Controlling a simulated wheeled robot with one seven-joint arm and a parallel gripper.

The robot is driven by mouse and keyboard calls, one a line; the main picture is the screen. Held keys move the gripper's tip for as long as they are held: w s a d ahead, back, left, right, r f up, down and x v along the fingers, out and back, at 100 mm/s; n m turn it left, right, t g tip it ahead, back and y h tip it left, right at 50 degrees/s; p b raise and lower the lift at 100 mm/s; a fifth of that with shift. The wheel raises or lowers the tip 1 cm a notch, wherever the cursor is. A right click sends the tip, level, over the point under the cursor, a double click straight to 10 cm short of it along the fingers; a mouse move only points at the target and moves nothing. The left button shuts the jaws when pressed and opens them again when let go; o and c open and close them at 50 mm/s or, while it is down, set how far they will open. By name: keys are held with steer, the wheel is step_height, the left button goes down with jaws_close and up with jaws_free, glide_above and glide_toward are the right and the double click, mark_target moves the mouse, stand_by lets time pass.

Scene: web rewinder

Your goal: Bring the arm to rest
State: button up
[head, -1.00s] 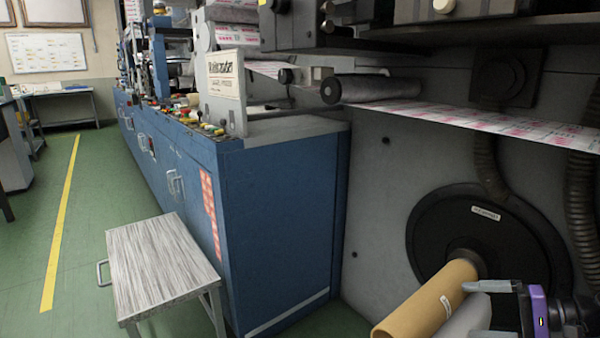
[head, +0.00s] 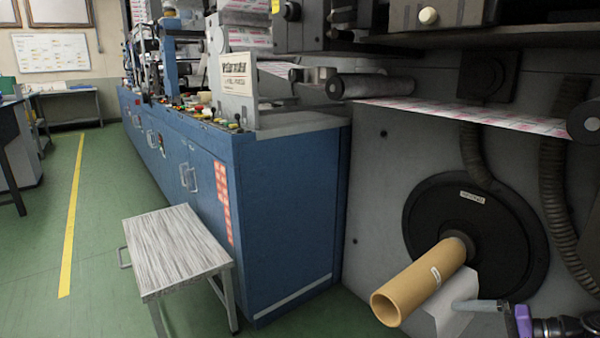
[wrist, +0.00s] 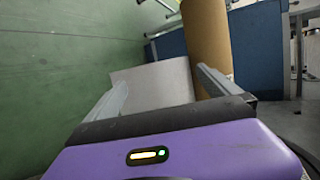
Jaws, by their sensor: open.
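My gripper (head: 482,305) is at the lower right of the head view, beside the brown cardboard core (head: 422,282). In the wrist view my gripper (wrist: 165,85) has its two fingers spread wide, with nothing seen held between them. The core sits on the shaft of the black round flange (head: 475,225) and sticks out towards me. It also shows upright beyond the fingers in the wrist view (wrist: 207,40). Most of my arm is outside the head view.
A pale grey block (head: 450,302) stands just below the core, close to my fingers. A step stool (head: 175,245) stands before the blue machine cabinet (head: 285,210). A printed web (head: 470,114) runs above the flange. Green floor (head: 105,215) is free at the left.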

steer(key=s+a+f+h, duration=0.2)
steer(key=s+f, duration=0.3)
steer(key=f, duration=0.3)
steer(key=s+a+f+h, duration=0.3)
steer(key=s+f, duration=0.1)
steer(key=f, duration=0.5)
steer(key=s+a+f+h, duration=0.2)
steer(key=s+f, duration=0.3)
steer(key=f, duration=0.3)
steer(key=s+a+n+t+h, duration=0.1)
steer(key=s+a+h, duration=0.15)
steer(key=s, duration=0.75)
steer(key=s+a+n+t+h, duration=0.1)
steer(key=s+a+h, duration=0.15)
steer(key=s, duration=0.65)
steer(key=s+a+r+n+t, duration=0.2)
steer(key=s+r, duration=0.3)
steer(key=r, duration=0.5)
steer(key=s+a+r+n+t+y, duration=0.1)
steer(key=s+a+r+n+t, duration=0.15)
steer(key=s+r, duration=0.45)
steer(key=s+a+r+n+t, duration=0.1)
steer(key=s+a+r+n, duration=0.15)
steer(key=r, duration=0.95)
step_height(320, 180, up, 37)
steer(key=p, duration=3.6)
steer(key=shift+r+m+p, duration=0.15)
steer(key=shift+m+p, duration=0.15)
